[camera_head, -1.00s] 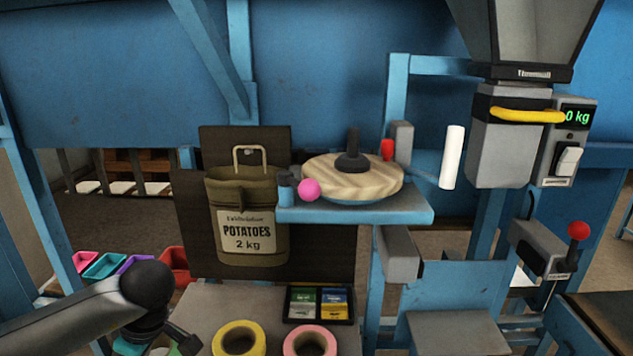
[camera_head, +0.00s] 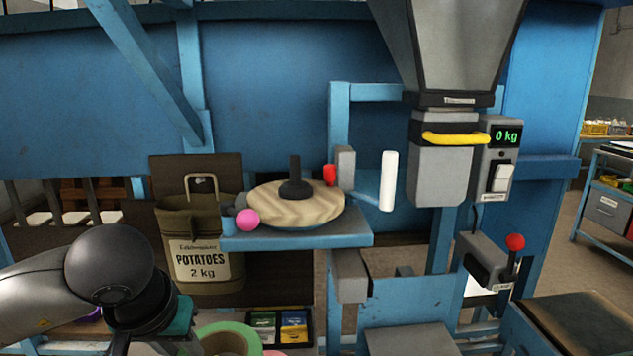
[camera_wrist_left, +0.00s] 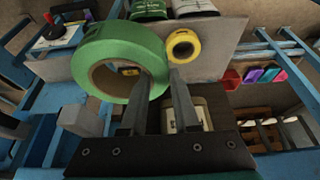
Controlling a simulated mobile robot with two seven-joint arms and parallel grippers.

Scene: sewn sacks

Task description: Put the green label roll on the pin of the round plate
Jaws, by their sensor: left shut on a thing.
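The green label roll (camera_wrist_left: 95,52) is in my left gripper (camera_wrist_left: 161,74), which is shut on its ring wall, with one finger at the hole. In the head view the green roll (camera_head: 243,333) shows at the bottom edge, partly cut off, and my arm hides the fingers. The round plate (camera_head: 325,208) is a pale wooden disc on a blue shelf, with a black upright pin (camera_head: 295,172) at its middle. The pin is bare. The roll is lower than the plate and to its left. My right gripper is out of view.
A potato sack (camera_head: 200,235) hangs left of the shelf (camera_head: 350,238). A pink ball (camera_head: 247,220) is at the plate's front left edge, a red knob (camera_head: 330,175) behind it. A white cylinder (camera_head: 388,180) and a hopper (camera_head: 440,50) stand to the right. A yellow roll (camera_wrist_left: 172,44) lies below.

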